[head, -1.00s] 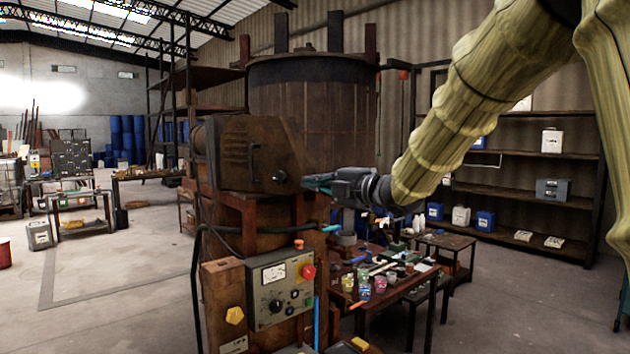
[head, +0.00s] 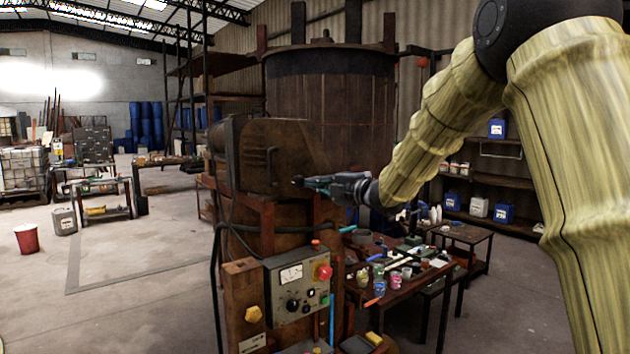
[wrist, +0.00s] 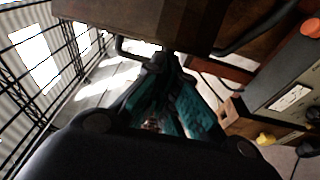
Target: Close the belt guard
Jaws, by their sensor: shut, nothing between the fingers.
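The belt guard (head: 285,155) is a rusty brown housing with louvre slots and a dark bar handle, on top of the machine in the head view. Whether its cover stands open or shut I cannot tell. My gripper (head: 308,183) is at the guard's lower right, by a small dark knob (head: 297,180). In the wrist view my teal-padded fingers (wrist: 168,62) are together and empty. They point at the lower edge of a brown panel (wrist: 200,20), close to a black bar handle (wrist: 130,50). Contact with it is unclear.
A control box (head: 298,290) with a red button sits on the machine below the guard. A large vat (head: 335,100) stands behind. A cluttered table (head: 400,285) lies below my arm. The floor at left is open, with a red bucket (head: 28,238).

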